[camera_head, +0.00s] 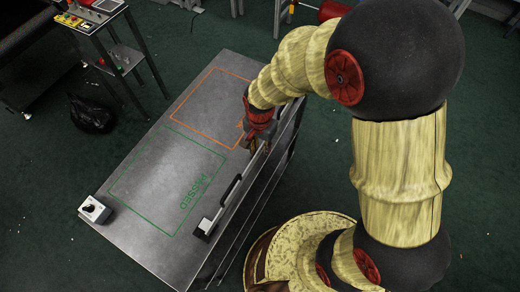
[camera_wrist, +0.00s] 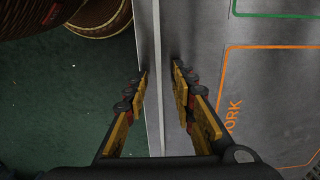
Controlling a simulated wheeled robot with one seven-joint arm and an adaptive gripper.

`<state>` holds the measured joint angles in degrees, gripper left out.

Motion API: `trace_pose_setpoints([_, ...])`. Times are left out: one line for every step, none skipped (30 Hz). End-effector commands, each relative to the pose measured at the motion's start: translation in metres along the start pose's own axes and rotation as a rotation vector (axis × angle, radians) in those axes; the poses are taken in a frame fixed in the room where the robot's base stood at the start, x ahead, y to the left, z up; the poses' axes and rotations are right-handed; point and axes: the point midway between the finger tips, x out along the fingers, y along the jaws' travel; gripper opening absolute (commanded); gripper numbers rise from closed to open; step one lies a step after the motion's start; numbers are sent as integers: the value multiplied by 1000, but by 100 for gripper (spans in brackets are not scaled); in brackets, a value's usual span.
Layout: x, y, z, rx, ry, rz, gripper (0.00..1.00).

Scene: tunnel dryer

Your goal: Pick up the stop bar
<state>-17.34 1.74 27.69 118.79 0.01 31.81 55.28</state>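The metal table (camera_head: 142,160) has an orange outline and a green outline, both empty. A small grey box with a knob (camera_head: 94,210) sits at its near left corner. A control stand (camera_head: 105,45) and a black bag (camera_head: 91,114) are at left. Green floor surrounds the table.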

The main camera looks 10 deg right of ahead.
Motion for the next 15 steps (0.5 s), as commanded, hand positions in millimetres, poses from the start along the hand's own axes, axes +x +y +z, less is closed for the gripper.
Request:
trace_pose_setpoints([-1, 0, 0, 0, 0, -1, 26])
trace_pose_setpoints([-1, 0, 0, 0, 0, -1, 26])
trace_pose_setpoints([-1, 0, 0, 0, 0, -1, 25])
trace_pose_setpoints([-1, 0, 0, 0, 0, 0, 24])
trace_pose_setpoints([-2, 0, 0, 0, 0, 0, 22])
trace_pose_setpoints([-2, 0, 0, 0, 0, 0, 20])
trace_pose_setpoints([-2, 0, 0, 0, 0, 0, 18])
trace_pose_setpoints([-2, 0, 0, 0, 0, 0, 16])
trace_pose_setpoints([-2, 0, 0, 0, 0, 0, 14])
trace_pose_setpoints([-2, 0, 0, 0, 0, 0, 12])
trace_pose_setpoints([-2, 0, 0, 0, 0, 0, 10])
trace_pose_setpoints([-2, 0, 0, 0, 0, 0, 8])
trace_pose_setpoints([-2, 0, 0, 0, 0, 0, 6])
trace_pose_setpoints([-1, 0, 0, 0, 0, 0, 5])
trace_pose_setpoints([-2, 0, 0, 0, 0, 0, 2])
